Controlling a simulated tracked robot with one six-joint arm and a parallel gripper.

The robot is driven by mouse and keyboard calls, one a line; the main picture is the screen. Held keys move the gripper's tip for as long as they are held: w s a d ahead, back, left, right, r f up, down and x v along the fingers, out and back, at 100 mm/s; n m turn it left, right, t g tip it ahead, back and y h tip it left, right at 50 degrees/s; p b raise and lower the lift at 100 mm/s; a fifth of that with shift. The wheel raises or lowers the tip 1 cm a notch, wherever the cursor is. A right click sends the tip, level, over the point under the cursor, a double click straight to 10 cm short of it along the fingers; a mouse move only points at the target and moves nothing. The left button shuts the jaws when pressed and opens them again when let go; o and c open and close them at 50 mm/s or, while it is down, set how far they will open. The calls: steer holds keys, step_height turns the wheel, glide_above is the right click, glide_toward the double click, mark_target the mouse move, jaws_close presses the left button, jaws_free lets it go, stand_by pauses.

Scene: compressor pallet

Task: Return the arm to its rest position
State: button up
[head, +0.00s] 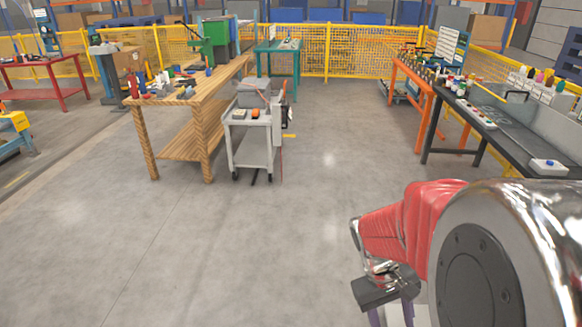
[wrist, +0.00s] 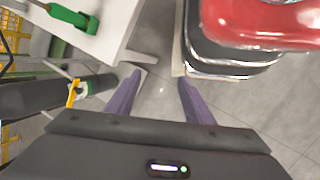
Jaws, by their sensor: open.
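My arm (head: 405,225), in a red sleeve with a shiny metal housing, fills the lower right of the head view. My gripper (head: 391,314) hangs at its end, pointing down, and its purple fingers run off the bottom edge. In the wrist view my gripper (wrist: 159,77) has its two fingers apart. Only grey floor shows between the tips, and nothing is held.
In the wrist view, a white surface (wrist: 110,35) with a green-handled tool (wrist: 68,14) lies upper left; a dark cylinder (wrist: 45,95) is left. A wooden bench (head: 180,92), grey cart (head: 253,140) and black bench (head: 510,135) stand farther off. Mid-floor is clear.

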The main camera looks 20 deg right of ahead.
steer(key=w+a+r+t+y, duration=0.1)
steer(key=a+r+t, duration=0.3)
steer(key=a+r, duration=0.4)
steer(key=w+a+r+n+t+y, duration=0.1)
steer(key=w+a+r+t, duration=0.2)
steer(key=a+r, duration=0.5)
steer(key=shift+a+r+t, duration=0.25)
steer(key=shift+a+t, duration=0.65)
steer(key=shift+a, duration=0.2)
